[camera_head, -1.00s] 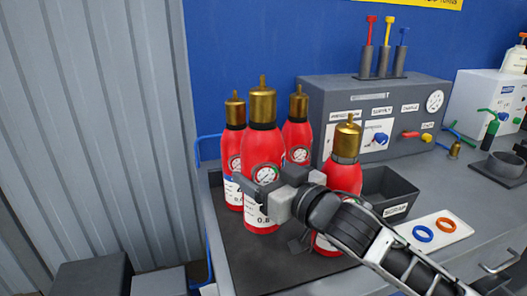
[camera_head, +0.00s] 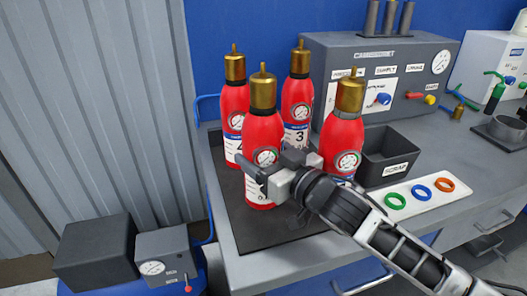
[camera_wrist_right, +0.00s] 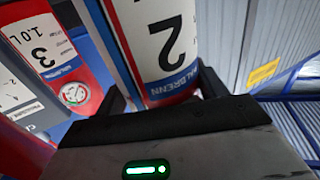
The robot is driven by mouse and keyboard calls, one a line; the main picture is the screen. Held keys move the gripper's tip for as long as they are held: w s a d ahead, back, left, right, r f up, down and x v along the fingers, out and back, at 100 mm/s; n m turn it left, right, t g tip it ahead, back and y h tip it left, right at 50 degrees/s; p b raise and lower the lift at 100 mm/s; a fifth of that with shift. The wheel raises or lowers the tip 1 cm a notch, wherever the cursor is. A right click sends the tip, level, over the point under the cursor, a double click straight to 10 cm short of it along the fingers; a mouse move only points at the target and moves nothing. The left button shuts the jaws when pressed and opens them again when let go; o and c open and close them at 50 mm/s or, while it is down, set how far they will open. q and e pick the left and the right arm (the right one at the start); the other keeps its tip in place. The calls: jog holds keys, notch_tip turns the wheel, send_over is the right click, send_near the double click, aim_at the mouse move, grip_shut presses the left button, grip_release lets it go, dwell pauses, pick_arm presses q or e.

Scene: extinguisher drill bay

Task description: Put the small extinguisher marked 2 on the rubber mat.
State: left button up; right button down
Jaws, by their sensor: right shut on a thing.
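The small red extinguisher marked 2 (camera_head: 262,130), with a brass top, is upright at the front of the group. Its blue-and-white label with the 2 (camera_wrist_right: 170,40) fills the middle of the right wrist view, turned upside down. My right gripper (camera_head: 268,180) is shut around its lower body, coming from the right; its fingers also show in the right wrist view (camera_wrist_right: 165,105). A dark mat (camera_head: 285,225) lies on the bench below it. I cannot tell whether the extinguisher's base touches the mat. My left gripper is not in view.
Extinguishers marked 4 (camera_head: 233,105) and 3 (camera_head: 297,95) stand close behind, and another (camera_head: 343,125) close on the right, its number hidden. A scrap bin (camera_head: 398,145) and a white tray with rings (camera_head: 408,212) lie right. Dark boxes (camera_head: 95,250) sit lower left.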

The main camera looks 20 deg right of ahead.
jog(key=shift+c, duration=2.2)
grip_release()
jog(key=shift+s, duration=0.1)
jog(key=b+v, duration=0.1)
jog(key=v, duration=1.1)
jog(key=shift+b, duration=0.3)
